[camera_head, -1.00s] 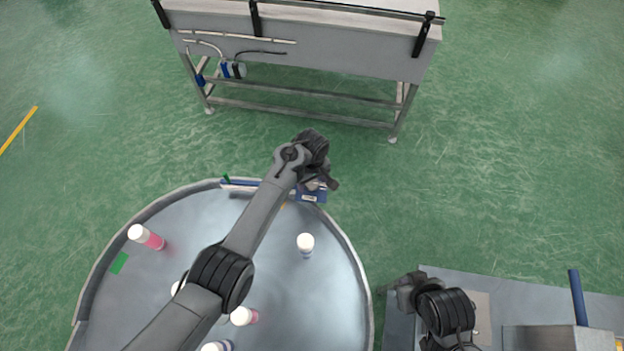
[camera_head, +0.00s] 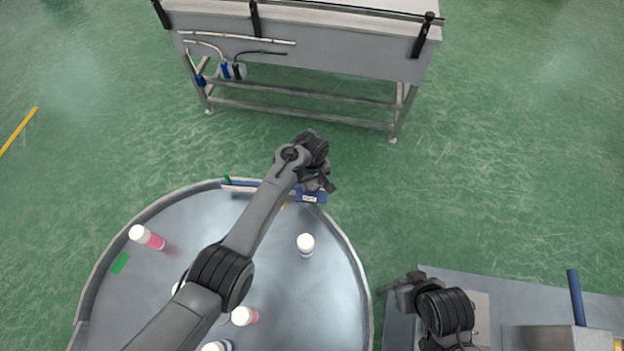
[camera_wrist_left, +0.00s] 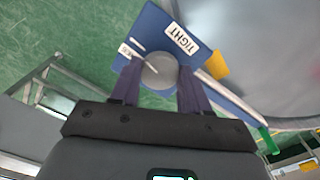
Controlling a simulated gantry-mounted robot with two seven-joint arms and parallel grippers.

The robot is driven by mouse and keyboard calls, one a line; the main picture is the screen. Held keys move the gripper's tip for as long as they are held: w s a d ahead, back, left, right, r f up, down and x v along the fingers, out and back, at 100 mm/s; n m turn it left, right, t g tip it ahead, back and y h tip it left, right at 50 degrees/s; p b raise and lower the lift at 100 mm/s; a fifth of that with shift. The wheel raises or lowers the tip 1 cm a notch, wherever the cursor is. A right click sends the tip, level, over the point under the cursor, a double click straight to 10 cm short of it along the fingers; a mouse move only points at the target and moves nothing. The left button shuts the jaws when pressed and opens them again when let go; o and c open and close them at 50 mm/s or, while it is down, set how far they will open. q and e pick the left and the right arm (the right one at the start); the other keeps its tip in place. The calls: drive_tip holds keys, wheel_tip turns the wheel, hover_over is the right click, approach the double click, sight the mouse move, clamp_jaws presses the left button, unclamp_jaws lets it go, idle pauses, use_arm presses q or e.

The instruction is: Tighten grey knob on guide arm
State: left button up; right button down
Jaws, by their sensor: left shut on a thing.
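The grey knob (camera_wrist_left: 160,72) is round and sits on a blue bracket (camera_wrist_left: 205,62) with a white TIGHT label (camera_wrist_left: 181,38) and a second, partly covered label. My left gripper (camera_wrist_left: 158,78) is shut on the knob, one dark finger on each side. In the head view the blue bracket (camera_head: 313,196) shows at the far rim of the round table, with my left gripper (camera_head: 320,184) over it; the knob is hidden there. The guide arm (camera_head: 243,184) runs left from the bracket, partly behind my arm. My right gripper (camera_head: 391,287) is low at the right; its jaw opening is unclear.
The round metal table (camera_head: 352,270) holds several white-capped bottles, one standing (camera_head: 306,242) near the bracket and a pink one (camera_head: 147,237) tipped at left. A steel conveyor frame (camera_head: 300,40) stands at the back. A grey bench (camera_head: 500,285) is at right. Green floor lies between.

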use_arm(q)
drive_tip(key=m+p, duration=0.1)
drive_tip(key=m, duration=0.2)
drive_tip(key=shift+r, duration=0.1)
drive_tip(key=m, duration=0.5)
drive_tip(key=shift+p, duration=0.35)
drive_tip(key=m, duration=0.5)
drive_tip(key=shift+a, duration=0.1)
drive_tip(key=shift+m, duration=1.7)
drive_tip(key=o, duration=1.1)
drive_tip(key=shift+c, duration=0.2)
